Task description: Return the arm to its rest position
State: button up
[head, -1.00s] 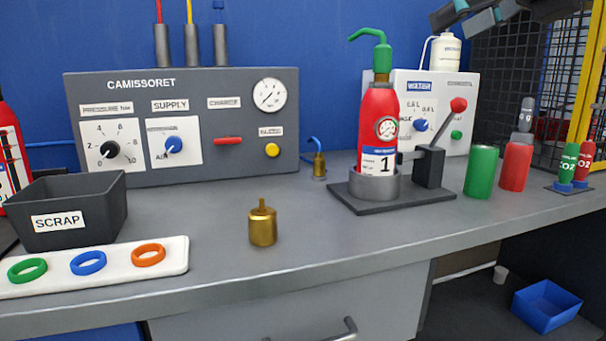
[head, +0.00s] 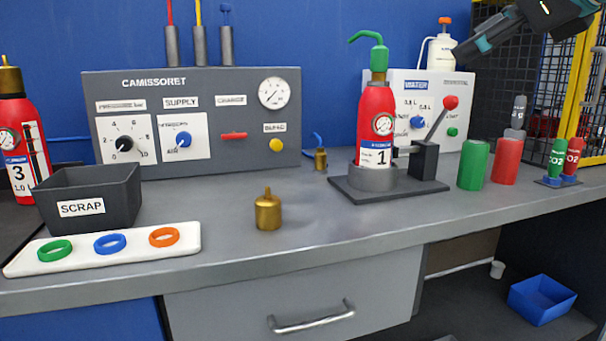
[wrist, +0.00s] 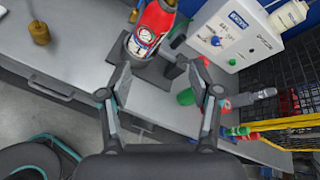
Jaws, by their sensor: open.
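My gripper (wrist: 162,108) is open and empty in the wrist view, its two fingers spread above the bench's front edge. Below and beyond it, the wrist view shows the red extinguisher (wrist: 150,28) and a green cylinder (wrist: 186,97). Nothing is held between the fingers.
The bench (head: 330,220) carries a brass fitting (head: 268,211), a scrap bin (head: 90,197), a ring tray (head: 190,240), green (head: 473,165) and red (head: 507,161) cylinders and small CO2 cartridges (head: 571,158). A mesh cage (head: 545,110) stands at the right. A blue bin (head: 541,299) is below.

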jog(key=d+f+n+g+h, duration=0.2)
jog(key=f+n, duration=0.4)
jog(key=f, duration=0.6)
jog(key=d+f+n+g+h, duration=0.25)
jog(key=f+n, duration=0.35)
jog(key=f, duration=0.6)
jog(key=s+a+f+n, duration=0.4)
jog(key=s+f, duration=0.1)
jog(key=f, duration=0.3)
jog(key=s+a+f+n+g, duration=0.1)
jog(key=s+a+f+n, duration=0.3)
jog(key=f, duration=0.4)
jog(key=s+a+f+n+g, duration=0.1)
jog(key=s+a+f+n, duration=0.4)
jog(key=f, duration=0.3)
jog(key=shift+s, duration=0.65)
jog(key=c, duration=0.4)
jog(key=shift+a, duration=0.1)
